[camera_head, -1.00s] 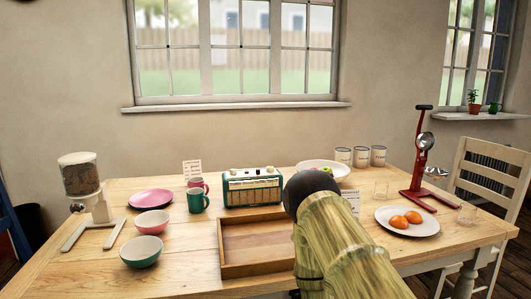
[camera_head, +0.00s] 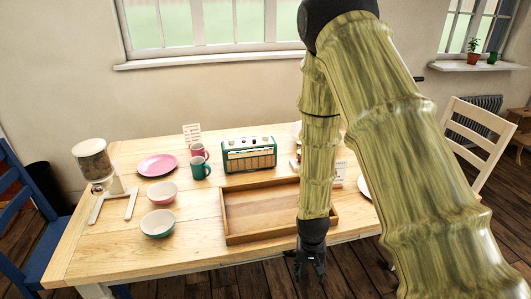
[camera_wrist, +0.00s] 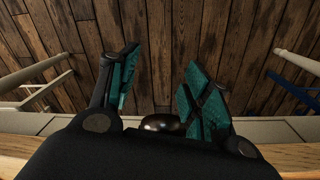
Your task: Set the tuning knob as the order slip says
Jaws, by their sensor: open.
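A teal and cream radio (camera_head: 249,155) stands upright at the back middle of the table, with small knobs along its top; their settings are too small to read. A white printed slip (camera_head: 192,133) stands behind the mugs, left of the radio. Another white card (camera_head: 340,172) shows partly behind my arm. Their writing cannot be read. My gripper (camera_head: 311,280) hangs open and empty, pointing down past the table's front edge, well in front of the radio. In the wrist view its two teal-padded fingers (camera_wrist: 160,85) are apart over the wooden floor.
A wooden tray (camera_head: 228,234) lies in front of the radio. Pink and green mugs (camera_head: 201,170), a pink plate (camera_head: 157,166), two bowls (camera_head: 159,223) and a dispenser (camera_head: 94,163) are at left. My arm hides most of the table's right side. Chairs stand at both ends.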

